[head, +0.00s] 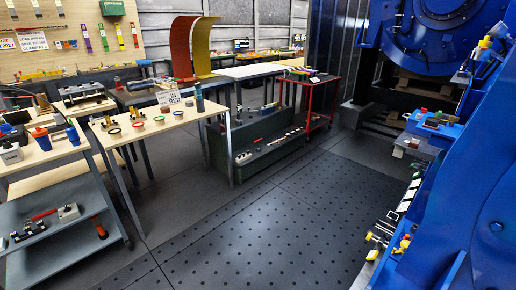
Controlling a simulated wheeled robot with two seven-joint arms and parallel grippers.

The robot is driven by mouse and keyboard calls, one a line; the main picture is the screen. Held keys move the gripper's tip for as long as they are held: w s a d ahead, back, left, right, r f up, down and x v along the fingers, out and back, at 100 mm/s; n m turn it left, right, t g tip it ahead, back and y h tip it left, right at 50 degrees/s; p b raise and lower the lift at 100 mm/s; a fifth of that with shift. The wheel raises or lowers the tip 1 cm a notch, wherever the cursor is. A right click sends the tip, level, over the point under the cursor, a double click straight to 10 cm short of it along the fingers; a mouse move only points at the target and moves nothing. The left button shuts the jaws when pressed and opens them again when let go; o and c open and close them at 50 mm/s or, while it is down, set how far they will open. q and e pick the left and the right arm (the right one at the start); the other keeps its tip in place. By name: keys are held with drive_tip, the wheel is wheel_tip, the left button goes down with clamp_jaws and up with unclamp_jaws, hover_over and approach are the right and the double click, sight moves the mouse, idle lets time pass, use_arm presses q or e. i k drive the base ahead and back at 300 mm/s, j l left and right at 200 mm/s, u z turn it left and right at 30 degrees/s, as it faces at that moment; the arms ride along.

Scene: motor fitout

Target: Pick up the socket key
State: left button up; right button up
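Neither of my grippers shows in the head view. I cannot tell for certain which item is the socket key. Several small tools (380,232) with pale shafts lie on a ledge at the lower right, beside the big blue machine (470,215). A red-handled tool (44,214) lies on the lower shelf of the grey cart (75,240) at the left. All of these are too small to identify.
A wooden table (150,128) with coloured rings and an "IN RED" sign (174,97) stands left of centre. A dark green stepped rack (265,140) and a red cart (318,100) stand behind. The dark dotted floor (260,230) is clear in the middle.

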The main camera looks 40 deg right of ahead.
sight(258, 149)
drive_tip(key=i+l+z, duration=0.85)
drive_tip(key=z, duration=0.15)
drive_tip(key=i+l+z, duration=0.2)
drive_tip(key=i+z, duration=0.3)
drive_tip(key=i+l+z, duration=0.1)
drive_tip(key=i, duration=1.6)
drive_tip(key=i+l+u, duration=0.1)
drive_tip(key=i+u, duration=0.3)
drive_tip(key=i+l+u, duration=0.25)
drive_tip(key=i+u, duration=0.15)
drive_tip(key=i, duration=0.15)
drive_tip(key=i+l+u, duration=0.45)
